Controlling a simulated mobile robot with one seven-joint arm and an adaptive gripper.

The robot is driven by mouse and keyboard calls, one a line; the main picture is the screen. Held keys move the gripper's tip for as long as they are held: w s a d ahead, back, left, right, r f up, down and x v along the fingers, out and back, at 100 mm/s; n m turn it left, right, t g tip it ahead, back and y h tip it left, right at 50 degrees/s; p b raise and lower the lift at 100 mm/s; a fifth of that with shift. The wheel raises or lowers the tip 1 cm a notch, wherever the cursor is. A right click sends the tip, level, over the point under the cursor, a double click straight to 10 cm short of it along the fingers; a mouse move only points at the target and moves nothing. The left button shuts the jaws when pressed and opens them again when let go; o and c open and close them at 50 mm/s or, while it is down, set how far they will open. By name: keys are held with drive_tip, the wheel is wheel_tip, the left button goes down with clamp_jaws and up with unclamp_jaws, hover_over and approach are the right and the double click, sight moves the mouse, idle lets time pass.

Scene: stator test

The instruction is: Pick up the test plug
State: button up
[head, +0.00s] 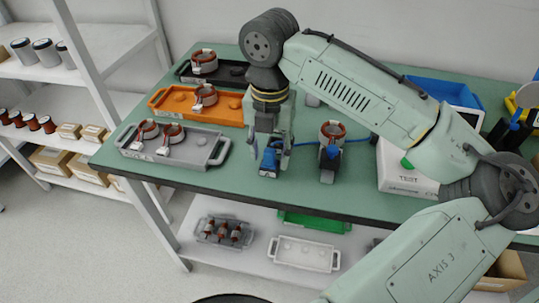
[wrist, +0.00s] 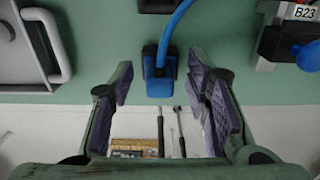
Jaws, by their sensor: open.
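The test plug is a blue block with a dark base (wrist: 159,78) and a thick blue cable rising from it. In the wrist view it sits on the green bench top near its edge, centred between my fingers. My gripper (wrist: 160,88) is open, with one finger on each side and a clear gap to the plug. In the head view my gripper (head: 276,143) points down over the bench, and the blue plug (head: 268,161) shows at its fingertips, partly hidden by them. I see nothing held.
A fixture (head: 329,160) holding a copper-wound stator (head: 331,132) stands to the right, its blue knob (wrist: 308,56) near my right finger. A grey tray (head: 201,150) with two stators lies left. A white TEST box (head: 402,176) stands right. Orange (head: 228,109) and black trays lie behind.

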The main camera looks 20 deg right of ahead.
drive_tip(key=shift+f, duration=0.1)
clamp_jaws()
idle(0.5)
